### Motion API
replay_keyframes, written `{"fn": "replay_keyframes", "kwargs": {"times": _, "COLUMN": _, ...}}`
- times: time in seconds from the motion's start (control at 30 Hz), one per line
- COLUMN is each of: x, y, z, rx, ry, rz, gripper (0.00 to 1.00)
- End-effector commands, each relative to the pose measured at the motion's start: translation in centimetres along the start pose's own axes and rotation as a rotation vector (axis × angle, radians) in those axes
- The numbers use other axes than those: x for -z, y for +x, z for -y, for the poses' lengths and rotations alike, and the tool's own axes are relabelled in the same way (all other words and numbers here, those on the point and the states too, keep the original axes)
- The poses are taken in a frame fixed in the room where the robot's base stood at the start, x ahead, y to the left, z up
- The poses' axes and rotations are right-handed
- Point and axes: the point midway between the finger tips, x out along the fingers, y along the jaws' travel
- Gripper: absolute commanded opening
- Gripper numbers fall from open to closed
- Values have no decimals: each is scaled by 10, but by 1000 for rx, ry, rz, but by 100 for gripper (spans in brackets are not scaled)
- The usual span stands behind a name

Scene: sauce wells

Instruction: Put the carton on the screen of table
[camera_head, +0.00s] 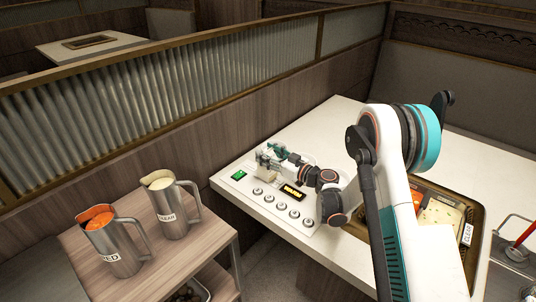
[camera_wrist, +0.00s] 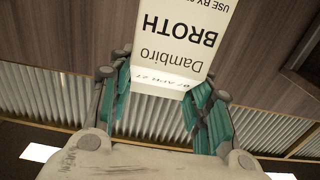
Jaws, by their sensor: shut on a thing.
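A white carton (camera_wrist: 178,35) printed "Dambiro BROTH" fills the upper middle of the wrist view, its print upside down there. My gripper (camera_wrist: 160,100) is shut on it, with teal fingers on both sides. In the head view my gripper (camera_head: 272,152) is over the far left corner of the white table (camera_head: 335,125). The carton is small and partly hidden there, so I cannot tell whether it touches the table. A dark screen (camera_head: 292,191) with yellow characters is set in the table, just in front of my gripper. A small green display (camera_head: 239,174) is left of it.
Several round buttons (camera_head: 269,198) line the table's front left edge. A sunken tray (camera_head: 471,201) with food and labels is at right. A red-filled jug (camera_head: 112,244) and a cream-filled jug (camera_head: 171,209) stand on a wooden cart (camera_head: 205,257). A ribbed partition (camera_head: 180,95) rises behind.

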Motion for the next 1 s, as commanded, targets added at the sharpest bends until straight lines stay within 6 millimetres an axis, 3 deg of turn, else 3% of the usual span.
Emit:
{"fn": "replay_keyframes", "kwargs": {"times": 0.53, "x": -7, "y": 0, "z": 0, "rx": 0, "ry": 1, "rz": -1, "gripper": 0}}
{"fn": "replay_keyframes", "kwargs": {"times": 0.57, "x": -7, "y": 0, "z": 0, "rx": 0, "ry": 1, "rz": -1, "gripper": 50}}
{"fn": "replay_keyframes", "kwargs": {"times": 0.63, "x": -7, "y": 0, "z": 0, "rx": 0, "ry": 1, "rz": -1, "gripper": 66}}
{"fn": "replay_keyframes", "kwargs": {"times": 1.0, "x": -8, "y": -1, "z": 0, "rx": 0, "ry": 0, "rz": 0, "gripper": 69}}
